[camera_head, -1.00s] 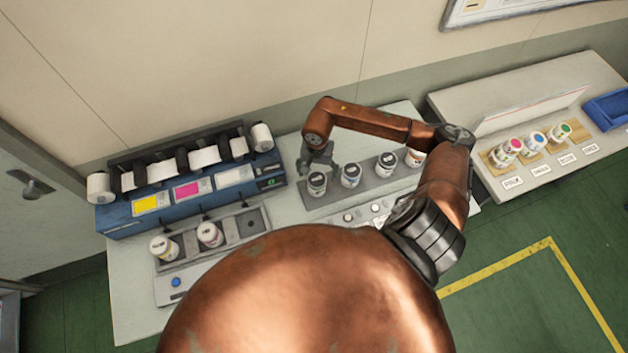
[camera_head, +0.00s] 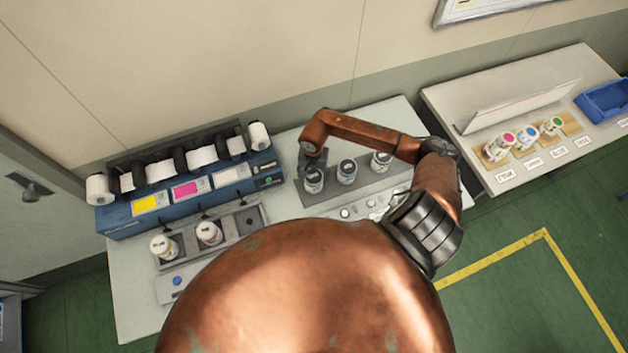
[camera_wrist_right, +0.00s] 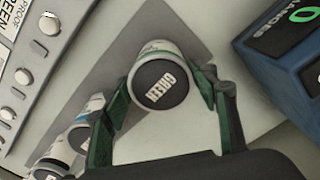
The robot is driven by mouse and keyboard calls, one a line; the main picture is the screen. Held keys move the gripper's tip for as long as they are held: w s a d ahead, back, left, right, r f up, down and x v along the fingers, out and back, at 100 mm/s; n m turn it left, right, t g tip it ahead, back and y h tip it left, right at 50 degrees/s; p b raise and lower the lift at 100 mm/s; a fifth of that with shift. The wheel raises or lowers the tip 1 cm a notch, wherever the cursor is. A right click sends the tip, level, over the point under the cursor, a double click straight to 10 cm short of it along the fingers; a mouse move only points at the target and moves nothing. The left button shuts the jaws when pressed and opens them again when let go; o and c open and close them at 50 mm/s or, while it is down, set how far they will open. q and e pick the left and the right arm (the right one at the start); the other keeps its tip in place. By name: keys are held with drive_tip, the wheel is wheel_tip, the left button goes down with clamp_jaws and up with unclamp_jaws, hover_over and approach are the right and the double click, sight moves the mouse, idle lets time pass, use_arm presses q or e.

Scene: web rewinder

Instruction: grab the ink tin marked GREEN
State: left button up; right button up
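The ink tin marked GREEN (camera_wrist_right: 162,84) stands upright, white with a dark lid that reads GREEN in the right wrist view. In the head view it is the leftmost tin (camera_head: 313,183) in the grey rack on the bench. My right gripper (camera_wrist_right: 163,82) has its two fingers on either side of this tin, spread, with what look like narrow gaps; contact cannot be made out clearly. In the head view the gripper (camera_head: 313,161) is just above and behind the tin, partly hiding it. My left gripper is not in view.
Neighbouring tins (camera_head: 346,172) (camera_head: 381,161) stand close to the right in the grey rack (camera_head: 330,197). A blue printing unit (camera_head: 200,196) is to the left, with two white tins (camera_head: 209,233) in front. A side table (camera_head: 470,110) with several coloured tins stands at right.

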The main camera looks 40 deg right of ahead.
drive_tip(key=c, duration=1.1)
drive_tip(key=shift+o, duration=0.2)
drive_tip(key=shift+r, duration=0.15)
